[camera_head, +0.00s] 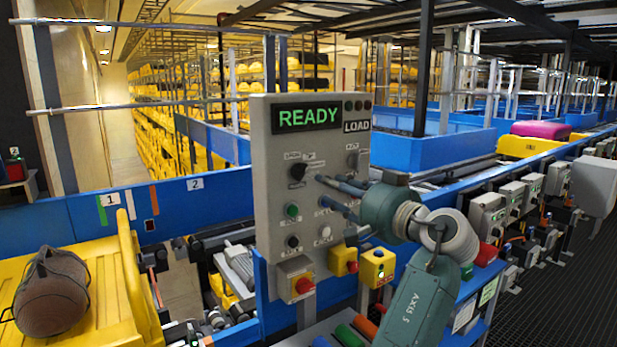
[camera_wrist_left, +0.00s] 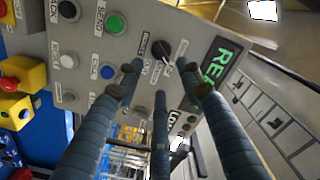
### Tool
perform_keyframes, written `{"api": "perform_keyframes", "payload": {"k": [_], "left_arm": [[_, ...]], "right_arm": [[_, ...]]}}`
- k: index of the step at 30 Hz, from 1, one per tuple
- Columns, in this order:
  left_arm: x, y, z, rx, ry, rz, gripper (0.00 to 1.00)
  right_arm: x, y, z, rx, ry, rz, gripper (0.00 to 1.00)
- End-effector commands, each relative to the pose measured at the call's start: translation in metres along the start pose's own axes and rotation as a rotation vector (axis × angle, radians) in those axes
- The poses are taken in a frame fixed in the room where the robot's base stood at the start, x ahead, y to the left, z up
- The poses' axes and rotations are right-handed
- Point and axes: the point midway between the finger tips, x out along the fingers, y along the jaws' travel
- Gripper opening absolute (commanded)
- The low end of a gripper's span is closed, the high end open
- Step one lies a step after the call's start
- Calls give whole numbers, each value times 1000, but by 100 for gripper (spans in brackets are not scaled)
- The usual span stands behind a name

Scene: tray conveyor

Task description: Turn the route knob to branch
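A grey control panel (camera_head: 268,130) shows a green READY display (camera_head: 307,117) and LOAD beside it. A black rotary knob (camera_head: 297,171) sits below the display at the panel's left; it also shows in the left wrist view (camera_wrist_left: 162,50). My right gripper is out of view.
Green (camera_head: 291,210) and black (camera_head: 292,241) buttons lie below the left knob. A brown round item (camera_head: 50,295) lies on a yellow tray (camera_head: 110,300) at left. Blue-sided conveyors run behind.

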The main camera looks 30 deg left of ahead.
Motion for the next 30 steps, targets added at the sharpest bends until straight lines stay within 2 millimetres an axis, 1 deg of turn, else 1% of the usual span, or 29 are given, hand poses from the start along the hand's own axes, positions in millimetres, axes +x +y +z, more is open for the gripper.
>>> {"api": "perform_keyframes", "payload": {"k": [1, 5, 9, 15, 18, 21, 29, 30], "left_arm": [[7, -1, -1, 4, -1, -1, 38], [30, -2, -3, 6, 0, -2, 38], [58, -2, -3, 8, 0, -1, 38], [88, 0, -2, 6, 2, 1, 38], [96, 1, -1, 7, 2, 2, 38], [100, 2, -1, 5, 3, 4, 38], [101, 3, 0, 4, 3, 4, 38], [101, 2, 0, 4, 3, 4, 30]], "right_arm": [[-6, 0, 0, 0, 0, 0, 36], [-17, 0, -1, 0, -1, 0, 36], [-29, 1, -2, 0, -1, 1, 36], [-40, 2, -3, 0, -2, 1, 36], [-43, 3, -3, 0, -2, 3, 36], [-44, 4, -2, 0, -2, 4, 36], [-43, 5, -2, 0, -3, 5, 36], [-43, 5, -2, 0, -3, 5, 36]]}}
